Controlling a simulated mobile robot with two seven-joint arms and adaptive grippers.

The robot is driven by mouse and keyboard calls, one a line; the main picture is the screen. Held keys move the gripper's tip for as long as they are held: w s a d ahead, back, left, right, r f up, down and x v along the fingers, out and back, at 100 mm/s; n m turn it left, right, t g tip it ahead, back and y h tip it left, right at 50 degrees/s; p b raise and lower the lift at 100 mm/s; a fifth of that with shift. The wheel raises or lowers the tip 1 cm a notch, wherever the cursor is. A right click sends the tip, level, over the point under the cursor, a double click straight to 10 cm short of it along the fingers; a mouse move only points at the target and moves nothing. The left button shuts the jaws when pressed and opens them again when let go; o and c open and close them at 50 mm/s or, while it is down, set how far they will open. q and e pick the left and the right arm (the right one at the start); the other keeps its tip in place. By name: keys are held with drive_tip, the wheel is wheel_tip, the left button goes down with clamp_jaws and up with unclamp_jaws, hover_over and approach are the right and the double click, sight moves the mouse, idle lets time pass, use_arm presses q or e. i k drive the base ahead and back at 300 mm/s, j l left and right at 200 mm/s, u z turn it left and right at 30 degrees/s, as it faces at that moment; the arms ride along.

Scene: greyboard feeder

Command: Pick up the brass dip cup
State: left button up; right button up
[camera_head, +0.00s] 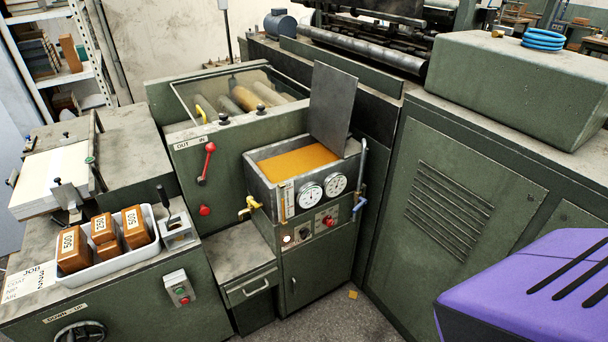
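I cannot clearly make out a brass dip cup. A brass-coloured fitting (250,206), shaped like a tap, sticks out at the front left of the open glue tank (262,190). A narrow brass-coloured upright piece (289,200) is against the tank's front, left of two round dials (311,195). The tank holds amber glue (298,162), and its grey lid (332,108) stands raised at the back right. Neither of my grippers is in view.
A white tray (108,270) with numbered brown blocks stands at left, beside a small metal stand (178,232). A red-knobbed lever (207,165) sticks out left of the tank. A tall green cabinet (450,210) closes the right side. A low ledge (238,256) is clear.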

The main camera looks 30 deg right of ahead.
sight(162, 193)
drive_tip(key=i+j+z, duration=0.1)
drive_tip(key=j, duration=0.25)
drive_tip(key=i+j+z, duration=0.1)
drive_tip(key=i+j, duration=0.2)
drive_tip(key=i+j+z, duration=0.1)
drive_tip(key=j, duration=0.3)
drive_tip(key=i+j, duration=0.2)
drive_tip(key=j, duration=0.15)
drive_tip(key=i+j+z, duration=0.15)
drive_tip(key=j, duration=0.2)
drive_tip(key=i+j+z, duration=0.1)
drive_tip(key=j, duration=0.3)
drive_tip(key=i, duration=0.05)
